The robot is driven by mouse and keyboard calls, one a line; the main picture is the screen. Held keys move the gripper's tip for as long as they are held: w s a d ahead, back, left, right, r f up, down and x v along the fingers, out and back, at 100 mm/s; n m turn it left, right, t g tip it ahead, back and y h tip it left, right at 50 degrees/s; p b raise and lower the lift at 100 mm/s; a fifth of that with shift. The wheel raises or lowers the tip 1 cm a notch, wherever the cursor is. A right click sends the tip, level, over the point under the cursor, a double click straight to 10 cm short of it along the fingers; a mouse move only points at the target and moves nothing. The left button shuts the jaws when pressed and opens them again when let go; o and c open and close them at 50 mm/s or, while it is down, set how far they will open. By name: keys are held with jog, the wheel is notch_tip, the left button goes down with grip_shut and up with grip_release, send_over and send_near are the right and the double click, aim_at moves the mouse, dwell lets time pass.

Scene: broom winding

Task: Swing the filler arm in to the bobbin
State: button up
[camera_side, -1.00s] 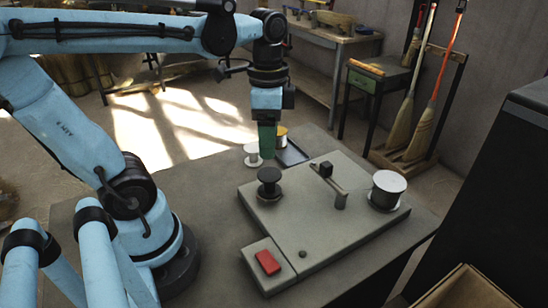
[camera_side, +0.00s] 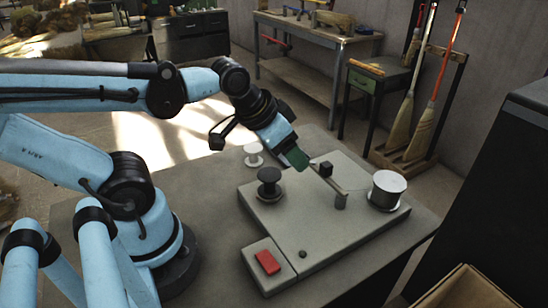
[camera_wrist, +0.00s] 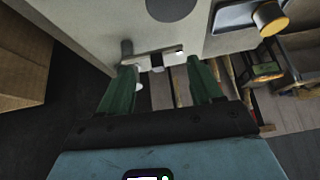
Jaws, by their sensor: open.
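The filler arm (camera_side: 345,187) is a thin grey bar on a post, with a black block knob (camera_side: 326,169) at its far end. It points away from the black bobbin (camera_side: 269,183), which stands at the left of the grey machine plate. My gripper (camera_side: 303,166) has green fingers and leans down to the right, just left of the knob. In the wrist view my gripper (camera_wrist: 162,67) is open, and the filler arm (camera_wrist: 155,53) lies across the gap beyond the fingertips. I cannot tell whether the fingers touch the knob.
A large white-topped spool (camera_side: 389,182) stands at the plate's right. A red button (camera_side: 267,262) is at the front. A small white spool (camera_side: 253,154) stands behind the plate. In the wrist view a yellow spool (camera_wrist: 270,18) sits by a dark tray.

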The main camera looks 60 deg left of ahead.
jog(key=shift+w+d+n+t, duration=0.15)
jog(key=shift+n+t, duration=0.15)
jog(key=shift+t, duration=0.1)
jog(key=shift+c, duration=0.2)
